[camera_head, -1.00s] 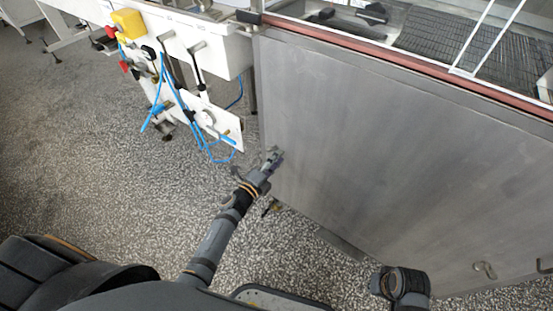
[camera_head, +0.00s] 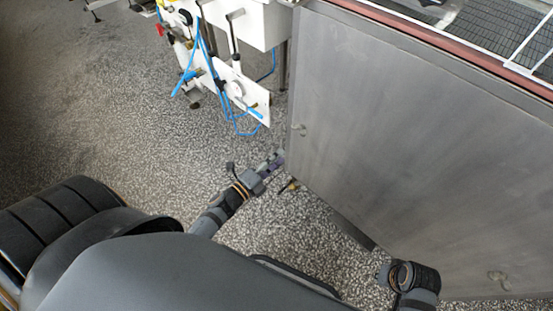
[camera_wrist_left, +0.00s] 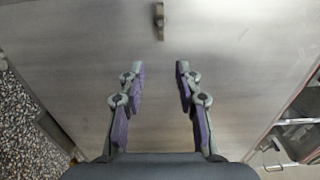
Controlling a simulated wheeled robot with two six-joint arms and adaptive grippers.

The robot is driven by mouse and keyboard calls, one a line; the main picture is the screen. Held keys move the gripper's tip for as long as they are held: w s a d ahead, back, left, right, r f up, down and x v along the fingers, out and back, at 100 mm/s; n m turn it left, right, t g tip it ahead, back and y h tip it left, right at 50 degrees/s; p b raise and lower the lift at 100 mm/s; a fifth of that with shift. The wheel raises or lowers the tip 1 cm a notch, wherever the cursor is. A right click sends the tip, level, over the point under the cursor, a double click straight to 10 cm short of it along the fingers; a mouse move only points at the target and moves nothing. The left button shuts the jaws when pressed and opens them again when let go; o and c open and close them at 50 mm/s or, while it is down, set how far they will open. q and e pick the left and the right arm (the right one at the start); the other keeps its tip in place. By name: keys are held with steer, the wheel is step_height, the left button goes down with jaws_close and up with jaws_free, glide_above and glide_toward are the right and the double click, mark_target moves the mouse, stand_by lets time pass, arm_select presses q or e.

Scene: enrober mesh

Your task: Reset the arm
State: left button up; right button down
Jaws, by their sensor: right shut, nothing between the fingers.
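My left arm reaches from the bottom of the head view. Its gripper (camera_head: 274,160) is just left of the lower left edge of a grey metal panel (camera_head: 400,140), above the speckled floor. In the left wrist view the two purple-padded fingers (camera_wrist_left: 160,75) are spread well apart with nothing between them: the gripper is open. The same panel lies beyond the fingers, with a small brass-coloured latch (camera_wrist_left: 159,20) at the top. Part of my right arm shows at the lower right of the head view; its gripper is not visible.
A white machine part (camera_head: 245,95) with blue hoses hangs at the top, left of the panel. A red-brown rail (camera_head: 440,40) and dark mesh (camera_head: 485,28) run along the panel's top.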

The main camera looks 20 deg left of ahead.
stand_by(0.5)
